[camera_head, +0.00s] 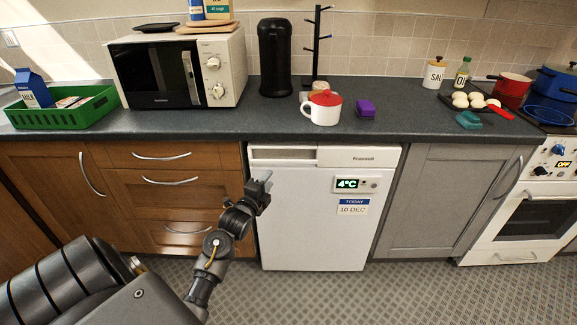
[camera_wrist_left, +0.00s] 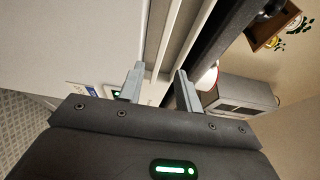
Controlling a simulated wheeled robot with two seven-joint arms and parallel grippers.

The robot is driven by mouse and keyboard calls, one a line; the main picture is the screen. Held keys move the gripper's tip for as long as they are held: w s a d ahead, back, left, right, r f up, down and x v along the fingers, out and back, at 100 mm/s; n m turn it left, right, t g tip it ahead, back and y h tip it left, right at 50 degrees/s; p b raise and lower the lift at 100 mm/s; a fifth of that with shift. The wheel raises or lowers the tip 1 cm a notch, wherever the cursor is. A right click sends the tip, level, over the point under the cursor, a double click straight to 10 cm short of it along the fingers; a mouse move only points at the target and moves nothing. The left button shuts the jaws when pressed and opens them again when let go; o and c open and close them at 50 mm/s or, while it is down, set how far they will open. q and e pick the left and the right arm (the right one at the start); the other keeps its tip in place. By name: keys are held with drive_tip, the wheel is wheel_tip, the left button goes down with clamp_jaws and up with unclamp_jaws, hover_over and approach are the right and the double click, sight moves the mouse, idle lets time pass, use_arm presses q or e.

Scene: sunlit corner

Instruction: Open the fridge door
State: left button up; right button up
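The fridge (camera_head: 310,225) is the white appliance under the counter, with a green 4°C display (camera_head: 347,184) and a date label. Its door looks shut. A recessed strip (camera_head: 282,154) runs along its top left, below the worktop. My left gripper (camera_head: 267,180) is in front of the fridge's upper left part, just below that strip. In the left wrist view, the gripper (camera_wrist_left: 160,74) has its two fingers apart with nothing held between them. The fridge's pale top edge (camera_wrist_left: 172,38) runs beyond the fingertips; I cannot tell whether they touch it. My right gripper is not in view.
Wooden drawers (camera_head: 165,185) stand left of the fridge and a grey cabinet (camera_head: 430,195) right of it. The floor in front is clear.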

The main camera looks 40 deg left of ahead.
sight(283, 162)
use_arm(q)
drive_tip(key=x, duration=1)
drive_tip(key=shift+w+d+r, duration=0.2)
drive_tip(key=shift+w, duration=0.1)
clamp_jaws()
